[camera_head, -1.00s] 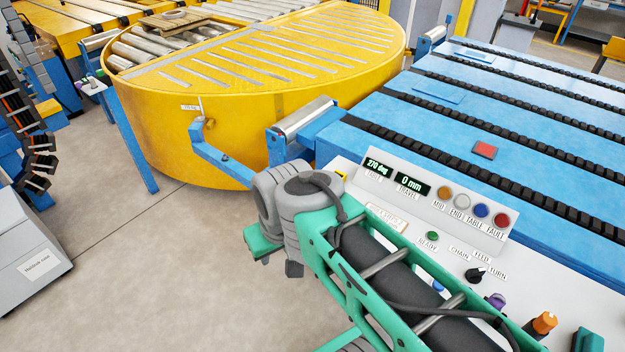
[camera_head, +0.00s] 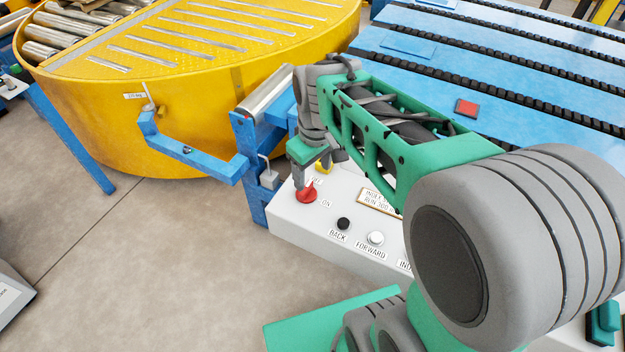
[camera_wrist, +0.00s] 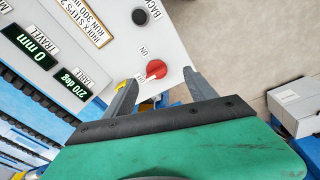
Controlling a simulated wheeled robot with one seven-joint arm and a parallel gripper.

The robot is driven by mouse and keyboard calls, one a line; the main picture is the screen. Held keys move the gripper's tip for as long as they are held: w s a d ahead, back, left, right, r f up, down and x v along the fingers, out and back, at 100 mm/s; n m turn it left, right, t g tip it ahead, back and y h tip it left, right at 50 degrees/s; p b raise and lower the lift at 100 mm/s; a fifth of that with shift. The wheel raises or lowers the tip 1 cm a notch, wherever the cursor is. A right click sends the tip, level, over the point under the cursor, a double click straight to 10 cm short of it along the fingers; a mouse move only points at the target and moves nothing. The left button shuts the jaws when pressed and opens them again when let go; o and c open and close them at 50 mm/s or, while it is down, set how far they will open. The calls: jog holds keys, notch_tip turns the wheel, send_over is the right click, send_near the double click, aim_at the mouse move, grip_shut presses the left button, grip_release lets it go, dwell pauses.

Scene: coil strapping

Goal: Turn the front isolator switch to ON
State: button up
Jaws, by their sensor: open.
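The red isolator switch (camera_head: 307,196) is a round rotary knob on the near left corner of the white control panel (camera_head: 335,252). An ON label sits beside it, and another label behind it is partly hidden by my gripper. My gripper (camera_head: 306,180) points down at the knob, close above it. In the wrist view the red knob (camera_wrist: 156,69) shows between the two open fingers of my gripper (camera_wrist: 160,78), with a gap on each side. The ON label shows beyond the knob there. I cannot tell clearly which mark the knob points to.
A black BACK button (camera_head: 343,223) and a white FORWARD button (camera_head: 376,238) are on the panel nearby. A blue bracket arm (camera_head: 195,158) and the yellow turntable (camera_head: 190,105) stand to the left. The blue chain conveyor (camera_head: 420,60) lies behind. Open floor is in front.

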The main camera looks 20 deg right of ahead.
aim_at(306, 187)
jog(key=shift+o, duration=1)
jog(key=w+f+n, duration=0.2)
jog(key=w, duration=0.1)
jog(key=w+f+n+g, duration=0.1)
jog(key=w+f, duration=0.2)
jog(key=shift+w+f+n+g, duration=0.15)
jog(key=shift+f+n+g, duration=0.15)
jog(key=shift+n, duration=0.1)
notch_tip(306, 187, down, 8)
jog(key=shift+r+p, duration=0.25)
jog(key=shift+p, duration=0.25)
jog(key=c, duration=1.4)
